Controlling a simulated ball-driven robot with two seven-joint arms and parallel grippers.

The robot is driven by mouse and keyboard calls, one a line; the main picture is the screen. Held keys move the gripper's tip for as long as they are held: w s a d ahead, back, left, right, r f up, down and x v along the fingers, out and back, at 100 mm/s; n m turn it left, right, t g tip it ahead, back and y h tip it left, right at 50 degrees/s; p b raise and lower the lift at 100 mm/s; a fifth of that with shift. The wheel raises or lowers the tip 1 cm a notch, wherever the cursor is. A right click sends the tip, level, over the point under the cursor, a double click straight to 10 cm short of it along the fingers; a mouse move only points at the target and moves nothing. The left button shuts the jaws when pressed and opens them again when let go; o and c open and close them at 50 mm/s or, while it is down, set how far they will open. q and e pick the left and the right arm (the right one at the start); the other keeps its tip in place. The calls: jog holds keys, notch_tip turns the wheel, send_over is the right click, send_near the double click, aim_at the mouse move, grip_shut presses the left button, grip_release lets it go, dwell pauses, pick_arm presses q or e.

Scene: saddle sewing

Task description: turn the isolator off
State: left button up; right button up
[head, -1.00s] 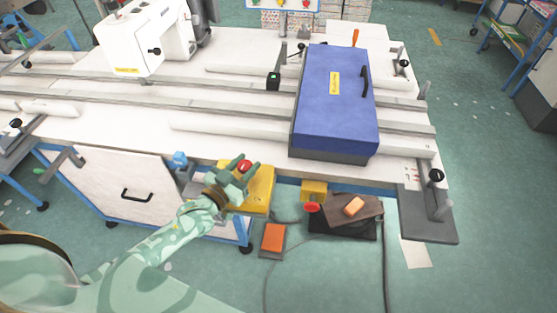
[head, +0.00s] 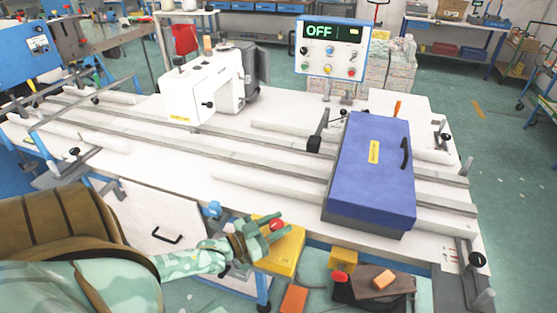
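The isolator is a yellow box (head: 284,254) with a red knob (head: 277,225), mounted at the front edge of the white table. My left gripper (head: 279,224) is at the red knob, with one finger on each side of it. The fingers hide part of the knob and box, and I cannot tell whether they press on it or stand slightly open around it. The control panel (head: 331,50) at the back of the table has a display (head: 333,32) that reads OFF. My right gripper is not in view.
A blue case (head: 370,175) stands on the table (head: 200,155) to the right. A white sewing machine (head: 203,87) stands at the back. A smaller yellow box (head: 343,258) with a red button hangs under the front edge.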

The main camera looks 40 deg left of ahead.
pick_arm(q)
jog(key=o, duration=0.4)
jog(key=shift+s, duration=0.1)
jog(key=v, duration=1.6)
jog(key=shift+s+p, duration=0.1)
jog(key=shift+p, duration=0.3)
